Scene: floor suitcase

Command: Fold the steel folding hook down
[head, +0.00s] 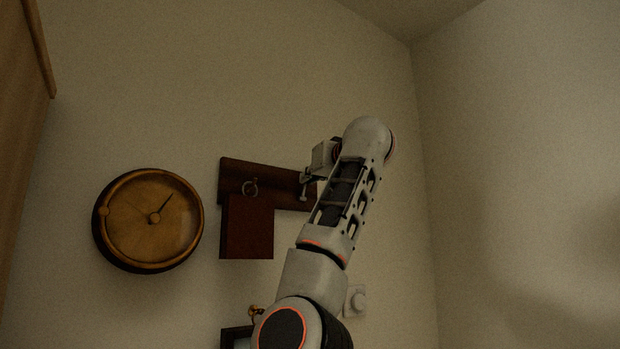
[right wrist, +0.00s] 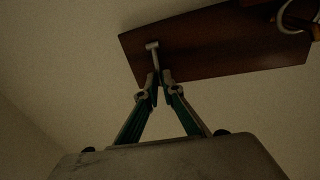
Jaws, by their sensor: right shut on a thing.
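A dark wooden rack board (head: 285,182) is fixed to the wall, and it also shows in the right wrist view (right wrist: 215,45). The steel folding hook (right wrist: 153,48) is at one end of the board, with its short crossbar above my fingertips. In the head view the hook (head: 303,188) is small and partly covered by my gripper. My right gripper (right wrist: 161,77) is shut on the hook's stem, which runs down between the fingertips. It also shows in the head view (head: 309,178), at the board's right end. My left gripper is out of view.
A dark red flat panel (head: 248,228) hangs below a ring-shaped hook (head: 250,187) on the board's left. A round wooden clock (head: 150,220) is further left. A white wall dial (head: 356,301) is low behind my arm. The wall right of my arm is bare.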

